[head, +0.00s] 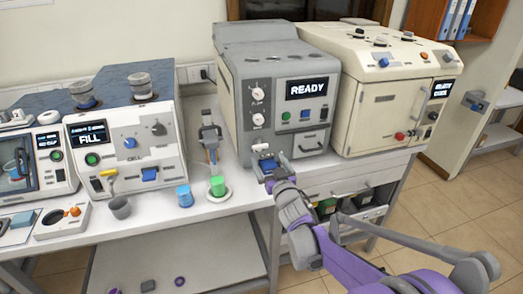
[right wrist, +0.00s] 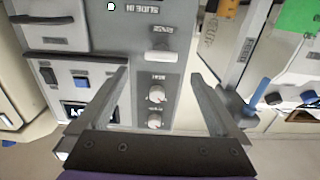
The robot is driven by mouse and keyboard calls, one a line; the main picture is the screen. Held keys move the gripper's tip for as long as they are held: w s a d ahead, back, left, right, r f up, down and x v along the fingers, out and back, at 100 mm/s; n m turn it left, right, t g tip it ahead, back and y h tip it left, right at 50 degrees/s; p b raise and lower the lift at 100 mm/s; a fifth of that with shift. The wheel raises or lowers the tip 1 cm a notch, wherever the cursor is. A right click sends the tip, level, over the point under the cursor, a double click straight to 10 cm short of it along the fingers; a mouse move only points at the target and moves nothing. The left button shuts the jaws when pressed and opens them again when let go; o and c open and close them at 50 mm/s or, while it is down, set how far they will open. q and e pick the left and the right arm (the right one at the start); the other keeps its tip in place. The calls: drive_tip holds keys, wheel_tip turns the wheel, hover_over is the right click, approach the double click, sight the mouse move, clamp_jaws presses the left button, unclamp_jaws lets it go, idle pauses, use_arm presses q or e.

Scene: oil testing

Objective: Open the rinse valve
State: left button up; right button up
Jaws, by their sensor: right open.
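The rinse valve (right wrist: 160,50) is a pale handle under the label RINSE on the grey machine's front panel in the right wrist view. I see no contact with the valve. In the head view the right gripper (head: 267,166) is at the lower left of the grey machine (head: 305,131). My left gripper is not in view.
Two round knobs (right wrist: 155,93) sit on the same panel. The machine's screen (head: 307,89) reads READY. A cream machine (head: 377,104) stands to the right.

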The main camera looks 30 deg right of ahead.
sight(261, 147)
drive_tip(key=x, duration=0.6)
drive_tip(key=shift+w+p, duration=0.3)
drive_tip(key=shift+w, duration=0.15)
drive_tip(key=c, duration=1.4)
